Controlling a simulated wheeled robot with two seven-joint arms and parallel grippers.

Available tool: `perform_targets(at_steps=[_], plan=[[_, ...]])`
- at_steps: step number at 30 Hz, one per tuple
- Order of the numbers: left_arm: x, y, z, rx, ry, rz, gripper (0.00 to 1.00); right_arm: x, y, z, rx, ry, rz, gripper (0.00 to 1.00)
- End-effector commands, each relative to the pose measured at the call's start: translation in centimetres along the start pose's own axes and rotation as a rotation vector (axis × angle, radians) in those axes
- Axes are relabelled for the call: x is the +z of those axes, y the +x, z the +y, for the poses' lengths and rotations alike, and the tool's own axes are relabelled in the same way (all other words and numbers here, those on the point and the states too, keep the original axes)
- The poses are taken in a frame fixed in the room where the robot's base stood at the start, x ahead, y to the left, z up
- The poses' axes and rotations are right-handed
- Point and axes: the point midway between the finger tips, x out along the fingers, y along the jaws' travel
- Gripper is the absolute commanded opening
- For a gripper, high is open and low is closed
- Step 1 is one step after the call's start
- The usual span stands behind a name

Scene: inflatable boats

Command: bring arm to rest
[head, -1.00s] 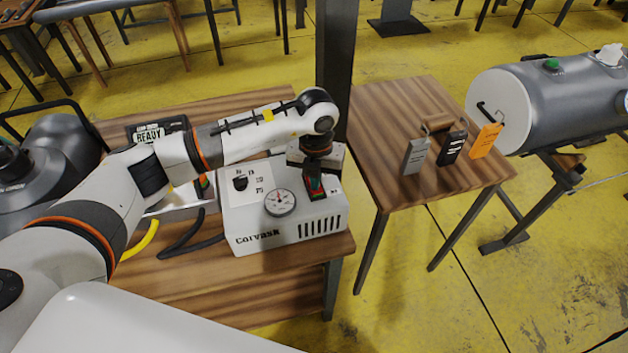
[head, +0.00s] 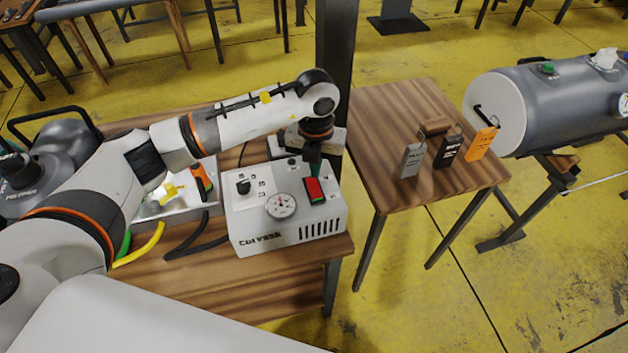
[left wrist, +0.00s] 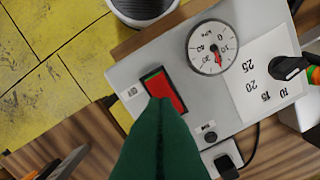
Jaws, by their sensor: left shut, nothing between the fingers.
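My left gripper (head: 314,172) is shut and empty. It points down just above the white pump box (head: 265,240), close to the red rocker switch (head: 315,190) on its top. In the left wrist view its green fingers (left wrist: 160,108) lie together, and their tips overlap the lower edge of the red switch (left wrist: 165,90). I cannot tell whether they touch it. The box also has a round gauge (head: 281,205) and a black knob (head: 243,185). My right gripper is not in view.
An open tray (head: 180,200) with tools stands left of the box, partly behind my left arm. A dark post (head: 335,50) rises close to my wrist. Three tags (head: 445,150) stand on the right wooden table (head: 390,105). A grey tank (head: 550,110) is farther right.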

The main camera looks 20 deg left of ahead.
Motion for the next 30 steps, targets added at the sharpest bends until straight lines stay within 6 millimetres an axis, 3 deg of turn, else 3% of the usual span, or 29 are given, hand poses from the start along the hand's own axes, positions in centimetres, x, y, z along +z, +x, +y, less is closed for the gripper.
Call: perform_targets(at_steps=[3,17,20,23,26,30], plan=[[0.0,-0.7,0.0,0.000,0.000,0.001,0.00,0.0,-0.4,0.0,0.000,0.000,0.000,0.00],[0.0,-0.6,0.0,0.000,0.000,0.000,0.00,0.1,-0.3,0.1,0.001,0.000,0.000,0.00],[0.4,-0.3,0.9,0.037,0.014,-0.008,0.00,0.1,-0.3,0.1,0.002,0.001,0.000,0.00],[1.9,0.2,4.1,0.180,0.064,-0.029,0.00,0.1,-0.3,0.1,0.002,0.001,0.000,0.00],[4.7,0.0,9.7,0.452,0.126,-0.061,0.00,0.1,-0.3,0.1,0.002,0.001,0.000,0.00],[9.0,-4.2,17.7,0.960,0.138,-0.093,0.00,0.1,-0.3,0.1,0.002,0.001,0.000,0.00]])
